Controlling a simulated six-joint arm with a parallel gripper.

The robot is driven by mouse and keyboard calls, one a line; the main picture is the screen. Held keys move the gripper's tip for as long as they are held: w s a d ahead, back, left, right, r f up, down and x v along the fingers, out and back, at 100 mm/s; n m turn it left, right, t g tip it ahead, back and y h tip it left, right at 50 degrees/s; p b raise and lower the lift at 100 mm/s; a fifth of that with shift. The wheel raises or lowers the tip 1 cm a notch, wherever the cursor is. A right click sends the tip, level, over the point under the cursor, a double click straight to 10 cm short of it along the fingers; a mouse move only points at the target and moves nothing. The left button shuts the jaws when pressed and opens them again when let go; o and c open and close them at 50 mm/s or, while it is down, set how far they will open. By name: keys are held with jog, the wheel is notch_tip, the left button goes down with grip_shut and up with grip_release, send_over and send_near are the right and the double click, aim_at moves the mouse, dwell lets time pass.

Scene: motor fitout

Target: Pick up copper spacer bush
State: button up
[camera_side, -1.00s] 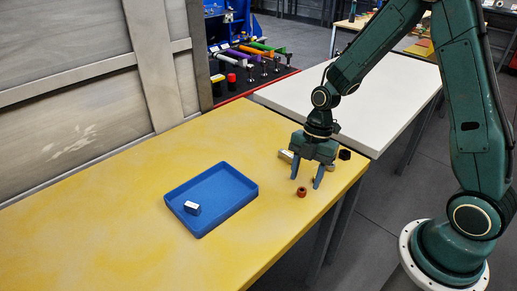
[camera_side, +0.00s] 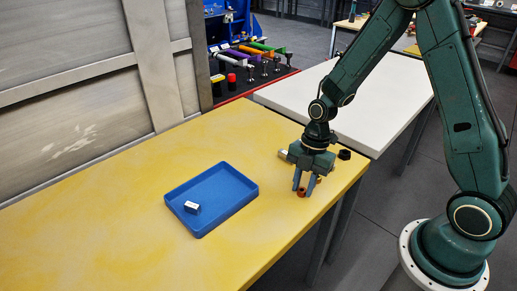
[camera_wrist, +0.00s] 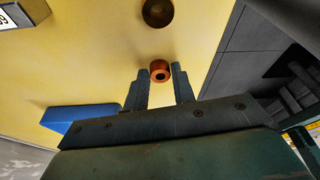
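The copper spacer bush (camera_wrist: 160,71) is a small orange-brown ring with a dark hole, on the yellow table. In the side view the bush (camera_side: 302,193) stands low between my fingers, partly hidden by them. My gripper (camera_side: 305,188) points down over it, with its fingers partly closed. In the wrist view my gripper (camera_wrist: 161,72) has one fingertip on each side of the bush. A narrow gap seems to show at each side, so the fingers do not look clamped on it.
A blue tray (camera_side: 240,205) holds a small silver-and-dark block (camera_side: 192,207). A larger bronze round part (camera_wrist: 158,12) lies near the bush. A black part (camera_side: 344,154) and a pale block (camera_side: 284,155) are behind my gripper. The table's right edge is close; its left side is clear.

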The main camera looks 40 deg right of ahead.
aim_at(303, 188)
grip_shut()
jog(key=shift+r, duration=0.1)
notch_tip(303, 188, up, 20)
dwell(0.7)
dwell(0.5)
